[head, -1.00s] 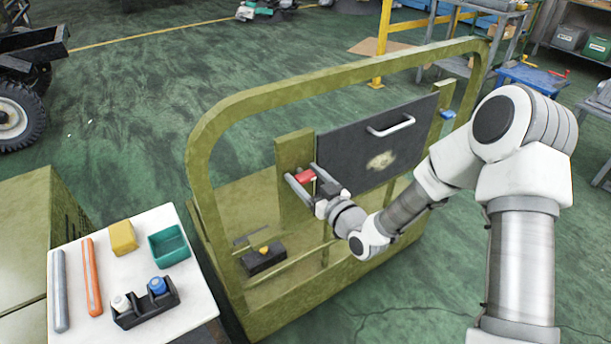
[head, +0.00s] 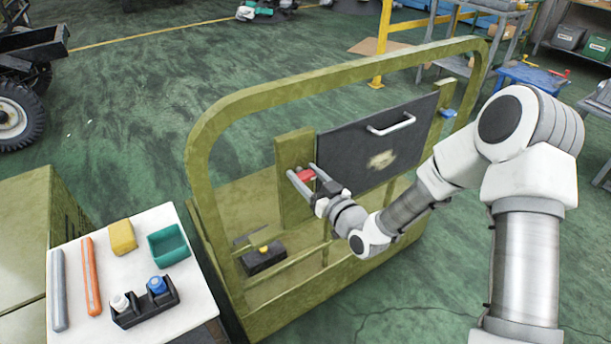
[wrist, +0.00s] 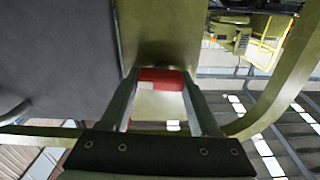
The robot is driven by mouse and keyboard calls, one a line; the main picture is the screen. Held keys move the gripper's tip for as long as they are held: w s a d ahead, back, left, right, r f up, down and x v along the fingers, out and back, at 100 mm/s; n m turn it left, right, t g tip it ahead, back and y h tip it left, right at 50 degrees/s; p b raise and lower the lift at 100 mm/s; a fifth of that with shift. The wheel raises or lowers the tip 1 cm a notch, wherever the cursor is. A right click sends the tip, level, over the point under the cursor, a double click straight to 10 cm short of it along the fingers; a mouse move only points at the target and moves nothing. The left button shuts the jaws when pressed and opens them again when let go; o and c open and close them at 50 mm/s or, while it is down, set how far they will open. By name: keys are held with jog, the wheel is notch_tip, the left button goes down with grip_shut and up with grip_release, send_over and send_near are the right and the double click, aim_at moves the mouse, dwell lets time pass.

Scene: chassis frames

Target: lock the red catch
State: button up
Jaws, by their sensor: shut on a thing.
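The red catch (head: 306,175) sits on the olive post (head: 294,152) at the left edge of the dark grey panel (head: 370,140). My gripper (head: 302,176) is at the catch, with one finger on either side of it, and is shut on it. In the wrist view the red catch (wrist: 162,78) lies between the far ends of the two fingers, against the olive post (wrist: 158,40). The panel has a white handle (head: 391,125) and a worn pale patch. The fingers hide part of the catch, so how it meets the panel cannot be told.
A blue part (head: 447,114) is at the panel's right side. A white table (head: 190,290) at the lower left holds bars, a yellow block, a green bin and a bottle holder. A black box (head: 263,260) lies low inside the frame.

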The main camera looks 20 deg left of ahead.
jog(key=m+b, duration=0.1)
jog(key=m, duration=0.3)
jog(key=shift+w+d+f, duration=0.1)
jog(key=m+b, duration=0.1)
jog(key=m, duration=0.3)
jog(key=shift+m, duration=0.3)
jog(key=m, duration=0.5)
jog(key=shift+w+d+f, duration=0.1)
jog(key=shift+w+f, duration=0.05)
jog(key=shift+f+m, duration=0.1)
jog(key=shift+m, duration=1.6)
jog(key=o, duration=1.1)
